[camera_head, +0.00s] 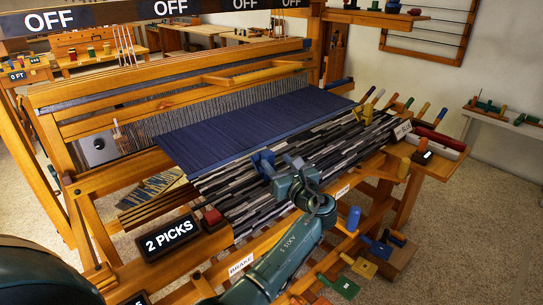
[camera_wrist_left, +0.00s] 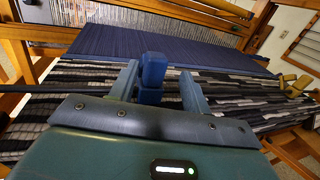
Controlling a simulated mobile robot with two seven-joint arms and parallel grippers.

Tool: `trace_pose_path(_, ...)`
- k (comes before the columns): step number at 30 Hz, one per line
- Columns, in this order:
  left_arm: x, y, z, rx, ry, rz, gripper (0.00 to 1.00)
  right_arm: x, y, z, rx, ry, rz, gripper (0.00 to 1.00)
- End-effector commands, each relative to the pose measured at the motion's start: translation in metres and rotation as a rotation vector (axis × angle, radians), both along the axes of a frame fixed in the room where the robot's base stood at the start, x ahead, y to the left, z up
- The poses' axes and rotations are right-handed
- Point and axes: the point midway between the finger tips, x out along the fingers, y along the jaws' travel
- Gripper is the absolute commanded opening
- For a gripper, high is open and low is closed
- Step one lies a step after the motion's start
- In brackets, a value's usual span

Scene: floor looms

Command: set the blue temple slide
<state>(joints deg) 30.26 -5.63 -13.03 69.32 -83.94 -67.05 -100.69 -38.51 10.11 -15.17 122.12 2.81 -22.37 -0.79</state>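The blue temple slide, a small upright blue block (camera_wrist_left: 152,75), stands over the striped cloth near the front edge of the dark blue web. It also shows in the head view (camera_head: 263,160), close to the gripper. My left gripper (camera_wrist_left: 160,88) is open, with one finger on each side of the block. The left finger is close to the block, and I cannot tell whether it touches. A gap shows between the block and the right finger. My right gripper is not in view.
The dark blue web (camera_head: 245,125) stretches behind the gripper. A "2 PICKS" sign (camera_head: 170,236) and a red block (camera_head: 212,217) sit at the left on the loom's frame. Several coloured pegs line the right side. Blue, yellow and green handles (camera_head: 365,268) stick out at the lower right.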

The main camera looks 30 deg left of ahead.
Motion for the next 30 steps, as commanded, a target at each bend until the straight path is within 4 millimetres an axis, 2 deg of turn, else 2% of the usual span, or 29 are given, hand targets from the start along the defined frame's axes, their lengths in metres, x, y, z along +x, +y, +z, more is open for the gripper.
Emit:
trace_pose_path(1, -0.008, -0.011, -0.001, -0.001, 0.001, -0.004, 0.48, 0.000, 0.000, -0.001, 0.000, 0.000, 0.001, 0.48)
trace_pose_path(6, -0.029, -0.038, -0.002, -0.002, 0.002, -0.002, 0.48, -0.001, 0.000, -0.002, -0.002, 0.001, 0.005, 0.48)
trace_pose_path(12, -0.043, -0.056, -0.001, -0.002, 0.001, -0.001, 0.48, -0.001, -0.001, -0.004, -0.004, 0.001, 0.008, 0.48)
trace_pose_path(30, -0.045, -0.059, -0.001, 0.000, 0.001, 0.001, 0.48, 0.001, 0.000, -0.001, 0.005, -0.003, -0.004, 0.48)
